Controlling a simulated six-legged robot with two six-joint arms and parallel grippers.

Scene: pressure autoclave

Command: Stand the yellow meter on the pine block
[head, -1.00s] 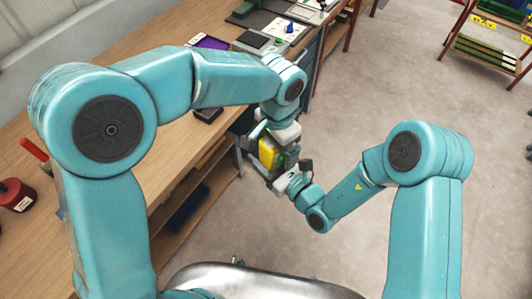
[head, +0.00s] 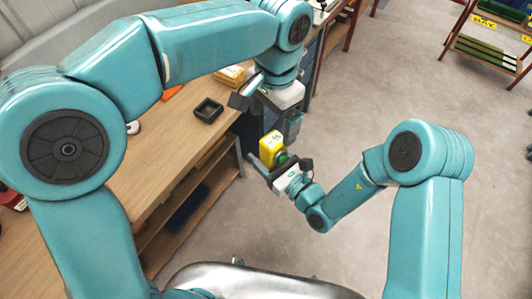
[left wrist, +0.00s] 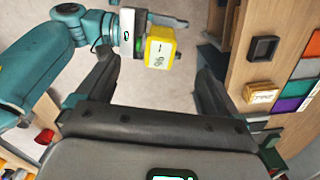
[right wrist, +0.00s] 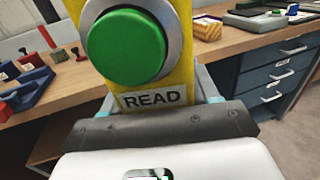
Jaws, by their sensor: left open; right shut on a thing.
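The yellow meter (head: 271,148) is held in the air off the table's front edge by my right gripper (head: 283,168), which is shut on it. In the right wrist view the meter (right wrist: 178,78) shows a big green button and a READ label. My left gripper (head: 268,110) is open and empty, just above and apart from the meter. In the left wrist view the meter (left wrist: 160,48) lies beyond the open fingers. A small wood-coloured block (head: 230,76), which looks like the pine block, sits on the table; it also shows in the left wrist view (left wrist: 261,95).
A dark square tray (head: 208,110) stands on the wooden table (head: 160,132) near the block. Coloured tiles (left wrist: 299,88) lie beside the block. Drawers (right wrist: 274,75) are under the bench. A shelf rack (head: 488,45) stands far right. The floor (head: 380,80) to the right is clear.

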